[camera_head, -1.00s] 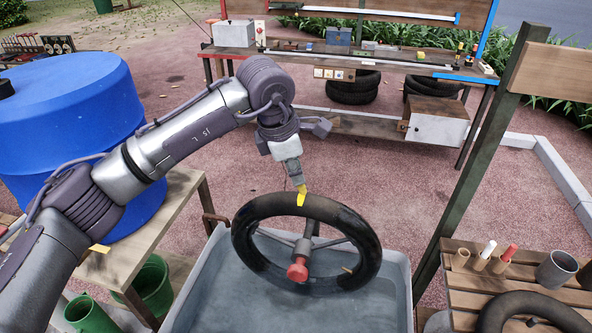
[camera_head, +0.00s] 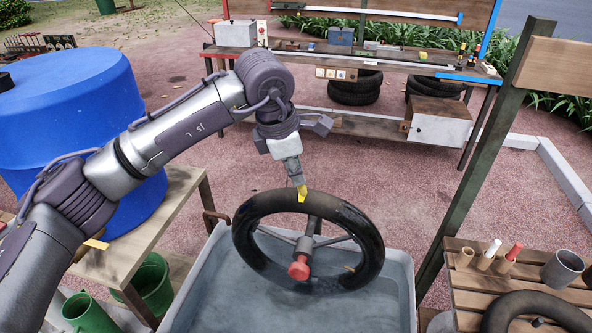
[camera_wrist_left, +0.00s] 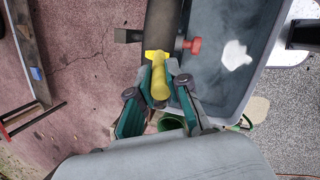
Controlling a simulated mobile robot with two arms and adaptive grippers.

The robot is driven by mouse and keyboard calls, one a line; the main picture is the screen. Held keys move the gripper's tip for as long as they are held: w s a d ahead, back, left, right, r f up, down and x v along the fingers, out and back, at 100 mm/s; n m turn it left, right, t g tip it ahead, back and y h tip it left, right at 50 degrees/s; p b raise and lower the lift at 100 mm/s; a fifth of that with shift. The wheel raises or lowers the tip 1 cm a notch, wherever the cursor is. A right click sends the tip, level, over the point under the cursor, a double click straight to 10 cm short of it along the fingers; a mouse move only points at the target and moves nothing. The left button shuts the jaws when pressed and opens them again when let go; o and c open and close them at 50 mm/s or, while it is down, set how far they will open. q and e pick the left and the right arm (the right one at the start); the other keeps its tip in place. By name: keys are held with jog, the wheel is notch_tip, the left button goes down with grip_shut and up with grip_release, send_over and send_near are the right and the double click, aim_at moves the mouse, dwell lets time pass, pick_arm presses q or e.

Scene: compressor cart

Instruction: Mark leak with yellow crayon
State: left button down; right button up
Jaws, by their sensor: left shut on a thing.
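My left gripper (camera_head: 299,182) is shut on the yellow crayon (camera_head: 302,194), which points down at the top of a black ring-shaped tube (camera_head: 367,255). The crayon overlaps the tube's upper rim in the head view; I cannot tell whether it touches. In the left wrist view the yellow crayon (camera_wrist_left: 158,82) sits between the fingers, with part of the tube (camera_wrist_left: 163,28) beyond it. The tube stands upright on a holder with a red knob (camera_head: 299,268). No leak can be made out. My right gripper is not in view.
The tube stands in a grey water tub (camera_head: 399,290). A slatted table (camera_head: 470,300) at right holds a white crayon (camera_head: 493,246), a red crayon (camera_head: 514,251) and a grey cup (camera_head: 560,269). A blue barrel (camera_head: 75,130) and a wooden post (camera_head: 480,150) flank the tub. A workbench is behind.

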pick_arm(q)
jog(key=shift+r, duration=0.1)
jog(key=shift+r+p, duration=1.7)
jog(key=shift+r, duration=1.75)
